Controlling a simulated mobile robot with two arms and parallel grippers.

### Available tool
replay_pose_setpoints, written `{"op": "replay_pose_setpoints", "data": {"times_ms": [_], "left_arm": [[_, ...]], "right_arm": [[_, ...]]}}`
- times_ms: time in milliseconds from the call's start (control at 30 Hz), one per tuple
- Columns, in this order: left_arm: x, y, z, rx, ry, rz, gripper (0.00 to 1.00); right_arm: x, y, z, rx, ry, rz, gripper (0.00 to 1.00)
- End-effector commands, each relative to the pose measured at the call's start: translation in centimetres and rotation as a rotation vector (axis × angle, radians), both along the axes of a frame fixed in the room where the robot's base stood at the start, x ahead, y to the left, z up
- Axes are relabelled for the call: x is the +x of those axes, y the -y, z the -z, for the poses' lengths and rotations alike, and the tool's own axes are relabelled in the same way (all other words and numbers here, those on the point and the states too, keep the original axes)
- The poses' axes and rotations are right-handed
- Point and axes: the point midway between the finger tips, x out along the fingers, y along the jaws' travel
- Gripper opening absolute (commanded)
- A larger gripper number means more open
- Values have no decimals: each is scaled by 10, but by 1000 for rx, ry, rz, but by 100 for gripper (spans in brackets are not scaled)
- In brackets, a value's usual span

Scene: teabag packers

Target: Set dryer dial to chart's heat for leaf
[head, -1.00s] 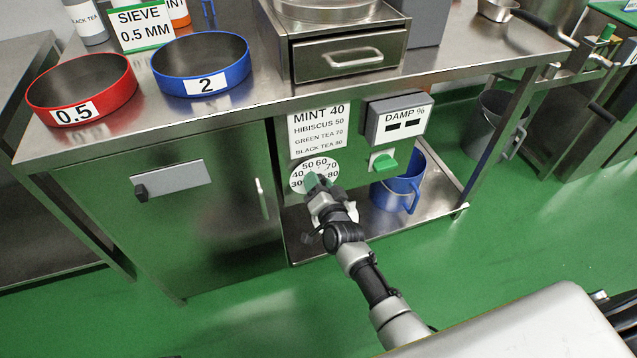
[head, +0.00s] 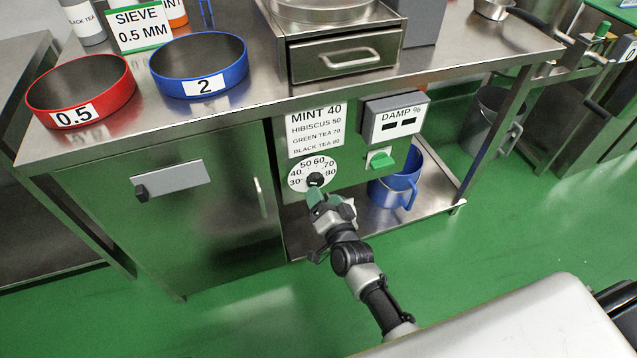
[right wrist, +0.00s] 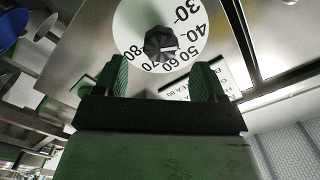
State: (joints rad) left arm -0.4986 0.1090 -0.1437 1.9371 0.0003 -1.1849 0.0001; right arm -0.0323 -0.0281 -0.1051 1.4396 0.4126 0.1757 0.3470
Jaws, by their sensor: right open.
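The dryer dial (head: 300,171) is a white disc marked 30 to 80, with a dark knob (head: 316,180) at its centre. In the right wrist view the knob (right wrist: 160,43) has a light mark that seems to point around 40 to 50; I cannot tell exactly. The heat chart (head: 316,130) above lists mint 40, hibiscus 50, green tea 70 and black tea 80. My right gripper (head: 318,197) is just below and in front of the dial. In the wrist view its green fingers (right wrist: 162,78) are apart and empty, with the knob beyond them. My left gripper is not in view.
A damp meter (head: 396,116) and a green switch (head: 380,160) are right of the dial. A blue bucket (head: 402,185) stands on the lower shelf. A cabinet door with a handle (head: 261,198) is to the left. Red (head: 80,90) and blue (head: 200,68) sieves sit on top.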

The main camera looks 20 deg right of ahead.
Motion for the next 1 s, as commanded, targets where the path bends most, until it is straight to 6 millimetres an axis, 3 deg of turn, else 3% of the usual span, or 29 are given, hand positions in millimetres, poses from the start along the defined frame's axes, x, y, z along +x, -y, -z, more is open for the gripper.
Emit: {"op": "replay_pose_setpoints", "data": {"times_ms": [100, 300, 1000], "left_arm": [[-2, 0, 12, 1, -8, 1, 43], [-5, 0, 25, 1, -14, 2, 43], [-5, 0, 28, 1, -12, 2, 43]], "right_arm": [[-24, 0, -1, 0, -3, -1, 71], [-46, 1, 0, 0, -1, -1, 71], [-53, 0, 6, -24, -34, -19, 71]]}}
